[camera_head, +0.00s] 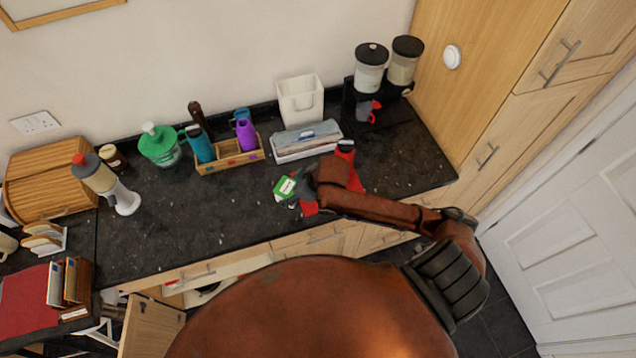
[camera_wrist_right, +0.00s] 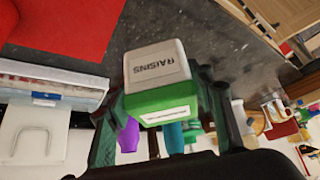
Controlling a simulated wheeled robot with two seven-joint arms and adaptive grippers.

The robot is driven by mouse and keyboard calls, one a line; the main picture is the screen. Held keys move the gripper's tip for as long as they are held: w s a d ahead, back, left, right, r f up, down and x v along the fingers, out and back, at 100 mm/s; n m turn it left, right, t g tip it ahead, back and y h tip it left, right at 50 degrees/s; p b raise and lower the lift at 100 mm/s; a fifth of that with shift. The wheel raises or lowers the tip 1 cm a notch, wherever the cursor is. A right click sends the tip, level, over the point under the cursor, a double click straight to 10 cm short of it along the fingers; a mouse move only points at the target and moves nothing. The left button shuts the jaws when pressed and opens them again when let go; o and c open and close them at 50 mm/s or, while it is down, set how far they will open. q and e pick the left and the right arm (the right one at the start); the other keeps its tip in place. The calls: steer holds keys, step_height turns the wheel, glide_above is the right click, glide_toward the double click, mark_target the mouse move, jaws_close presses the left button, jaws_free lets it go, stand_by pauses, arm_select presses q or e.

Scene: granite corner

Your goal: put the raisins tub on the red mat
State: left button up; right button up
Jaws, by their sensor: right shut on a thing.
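The raisins tub (camera_head: 286,187) is white with a green lid. It also fills the middle of the right wrist view (camera_wrist_right: 158,72), where its "RAISINS" label shows. My right gripper (camera_head: 299,184) is shut on it, with a finger on each side and the lid toward the palm. The red mat (camera_head: 309,208) lies on the dark worktop, partly hidden under my right arm in the head view. In the right wrist view the mat (camera_wrist_right: 60,25) is at upper left, apart from the tub. Dark worktop shows around the tub. My left gripper is not in view.
Behind the mat are a grey-topped box (camera_head: 305,140), a white bin (camera_head: 301,100) and a wooden caddy (camera_head: 230,158) with bottles. A small red and dark item (camera_head: 346,147) stands near the mat's far side. The worktop (camera_head: 190,220) left of the tub is clear.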

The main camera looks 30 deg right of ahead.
steer(key=d+f, duration=0.2)
steer(key=d, duration=0.1)
steer(key=w+d+f+p, duration=0.1)
steer(key=d+f, duration=0.2)
steer(key=w+d+f+p, duration=0.1)
steer(key=d+f, duration=0.1)
steer(key=d, duration=0.2)
steer(key=shift+w+f, duration=0.25)
steer(key=shift+d+f, duration=0.1)
steer(key=shift+f, duration=0.15)
steer(key=f, duration=0.1)
steer(key=f+p, duration=0.1)
steer(key=shift+w+d+f, duration=0.15)
steer(key=shift+d+f, duration=0.15)
steer(key=shift+f, duration=0.45)
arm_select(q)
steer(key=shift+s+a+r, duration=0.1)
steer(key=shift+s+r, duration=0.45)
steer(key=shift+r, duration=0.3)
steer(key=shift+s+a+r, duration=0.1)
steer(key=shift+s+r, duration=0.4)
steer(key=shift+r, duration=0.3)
arm_select(e)
steer(key=shift+f, duration=0.2)
steer(key=o, duration=1.2)
steer(key=shift+c, duration=0.2)
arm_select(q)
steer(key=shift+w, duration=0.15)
arm_select(e)
steer(key=shift+o, duration=0.3)
